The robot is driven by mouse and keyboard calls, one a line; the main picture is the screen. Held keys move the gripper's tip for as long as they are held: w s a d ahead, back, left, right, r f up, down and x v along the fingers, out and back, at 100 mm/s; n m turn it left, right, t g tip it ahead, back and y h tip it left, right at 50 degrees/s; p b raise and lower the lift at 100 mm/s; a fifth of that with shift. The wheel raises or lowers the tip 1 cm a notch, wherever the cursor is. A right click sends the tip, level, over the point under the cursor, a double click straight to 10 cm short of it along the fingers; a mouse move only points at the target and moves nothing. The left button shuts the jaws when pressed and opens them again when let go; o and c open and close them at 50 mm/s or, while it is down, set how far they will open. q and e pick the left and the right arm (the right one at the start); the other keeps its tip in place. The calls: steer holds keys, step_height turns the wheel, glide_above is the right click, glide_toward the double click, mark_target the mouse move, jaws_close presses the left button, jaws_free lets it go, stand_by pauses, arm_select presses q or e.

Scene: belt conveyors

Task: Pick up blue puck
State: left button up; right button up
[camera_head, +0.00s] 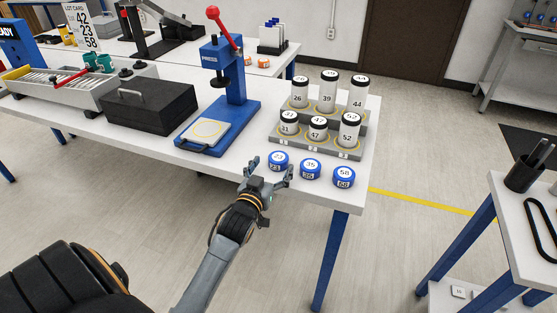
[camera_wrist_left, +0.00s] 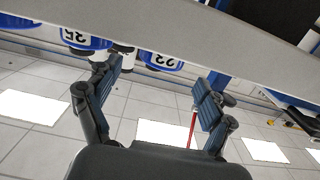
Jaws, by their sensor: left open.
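Three blue pucks with white numbered tops stand in a row at the front right of the white table. In the head view they are the 23 puck (camera_head: 278,160), the 35 puck (camera_head: 310,169) and the 58 puck (camera_head: 343,177). My left gripper (camera_head: 271,171) is open and empty at the table's front edge, its fingers on either side of the 23 puck's near face. In the left wrist view, the 23 puck (camera_wrist_left: 161,62) shows beyond and between the open fingers (camera_wrist_left: 157,77). The 35 puck (camera_wrist_left: 84,40) is to its left there. My right gripper is not seen.
Behind the pucks, a grey stepped rack (camera_head: 345,153) holds several white cylinders with black caps. A blue press with a red lever (camera_head: 228,85) and a black box (camera_head: 150,104) stand to the left. A side table (camera_head: 512,215) is at right.

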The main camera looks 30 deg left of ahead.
mark_target(279, 156)
arm_select(q)
steer(key=p+x, duration=0.1)
steer(key=x, duration=0.4)
steer(key=shift+w+f, duration=0.2)
steer(key=shift+s, duration=0.1)
steer(key=c, duration=1.3)
